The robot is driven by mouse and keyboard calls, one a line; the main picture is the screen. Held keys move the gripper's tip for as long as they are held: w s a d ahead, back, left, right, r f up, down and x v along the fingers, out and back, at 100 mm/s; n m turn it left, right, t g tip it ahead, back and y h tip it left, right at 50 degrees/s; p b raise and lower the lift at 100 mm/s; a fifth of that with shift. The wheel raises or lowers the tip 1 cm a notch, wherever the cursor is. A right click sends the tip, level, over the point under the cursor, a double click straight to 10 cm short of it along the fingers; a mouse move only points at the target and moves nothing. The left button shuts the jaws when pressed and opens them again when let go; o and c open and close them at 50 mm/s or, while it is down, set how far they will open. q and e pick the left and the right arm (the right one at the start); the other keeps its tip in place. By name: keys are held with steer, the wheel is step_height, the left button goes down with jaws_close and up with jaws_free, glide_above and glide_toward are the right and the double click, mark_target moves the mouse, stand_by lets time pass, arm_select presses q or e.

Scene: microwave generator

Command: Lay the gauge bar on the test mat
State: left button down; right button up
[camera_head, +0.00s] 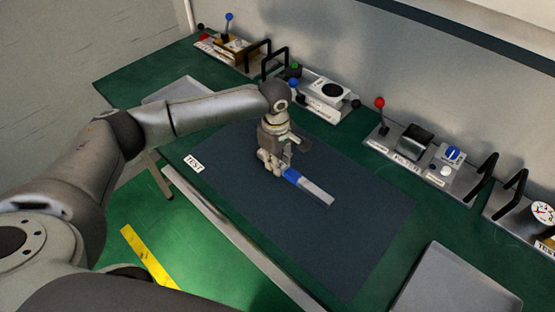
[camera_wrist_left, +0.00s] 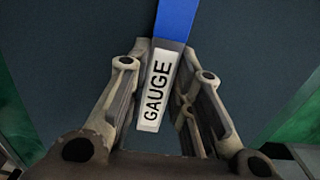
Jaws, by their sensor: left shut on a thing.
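The gauge bar (camera_head: 309,187) has a blue part and a bare grey metal end. It is over the dark test mat (camera_head: 340,240), which carries a white TEST label (camera_head: 194,163) at its left corner. My right gripper is not in view.
A grey tray (camera_head: 455,285) lies right of the mat, and another (camera_head: 175,92) is behind my left arm. Panels with levers, knobs and black handles line the wall, including a red-knobbed lever (camera_head: 380,103) and a dial gauge (camera_head: 541,212). Most of the mat is clear.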

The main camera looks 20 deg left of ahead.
arm_select(q)
steer(key=shift+f, duration=0.1)
steer(key=c, duration=1.2)
jaws_free()
